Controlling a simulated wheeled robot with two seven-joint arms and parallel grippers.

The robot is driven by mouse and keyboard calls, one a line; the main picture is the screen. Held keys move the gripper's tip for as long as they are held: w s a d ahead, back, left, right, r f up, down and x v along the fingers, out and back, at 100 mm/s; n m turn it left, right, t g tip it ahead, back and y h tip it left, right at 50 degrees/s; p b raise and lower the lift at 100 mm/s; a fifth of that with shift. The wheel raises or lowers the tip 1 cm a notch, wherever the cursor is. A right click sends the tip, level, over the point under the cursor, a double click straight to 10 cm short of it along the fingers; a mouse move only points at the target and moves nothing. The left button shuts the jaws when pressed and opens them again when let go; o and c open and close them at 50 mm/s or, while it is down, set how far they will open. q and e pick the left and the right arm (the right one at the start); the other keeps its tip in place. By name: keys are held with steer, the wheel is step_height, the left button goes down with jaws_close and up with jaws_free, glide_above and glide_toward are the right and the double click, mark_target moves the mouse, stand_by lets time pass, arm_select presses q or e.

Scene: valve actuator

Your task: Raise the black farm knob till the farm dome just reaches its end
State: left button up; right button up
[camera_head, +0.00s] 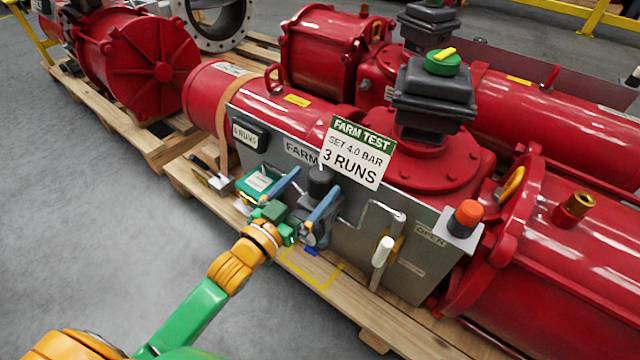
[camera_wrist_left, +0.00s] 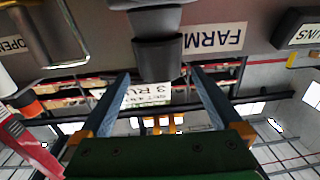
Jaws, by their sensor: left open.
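The black farm knob (camera_head: 321,181) sits on top of a dark regulator body at the front of the grey FARM panel (camera_head: 287,148). In the left wrist view the knob (camera_wrist_left: 158,60) hangs upside down between my fingers, with a gap on both sides. My left gripper (camera_head: 318,181) is open, with one blue finger on each side of the knob. A green dome with a yellow bar (camera_head: 443,62) tops the black box above the red actuator; I take it as the farm dome. My right gripper is not in view.
A FARM TEST sign (camera_head: 356,152) reads "SET 4.0 BAR, 3 RUNS" and stands close behind the knob. An orange button (camera_head: 467,214) and a white-handled lever (camera_head: 383,251) are to the right. A green device (camera_head: 257,183) is left of my fingers. Open floor (camera_head: 90,220) lies left.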

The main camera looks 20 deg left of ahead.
mark_target(311, 183)
arm_select(q)
steer(key=shift+b+x, duration=0.4)
steer(key=shift+x, duration=1.3)
steer(key=c, duration=1.3)
steer(key=shift+r+m+g+h+p, duration=0.1)
steer(key=shift+m+g+h+p, duration=0.2)
steer(key=shift+m+h+p, duration=0.5)
steer(key=shift+h, duration=0.4)
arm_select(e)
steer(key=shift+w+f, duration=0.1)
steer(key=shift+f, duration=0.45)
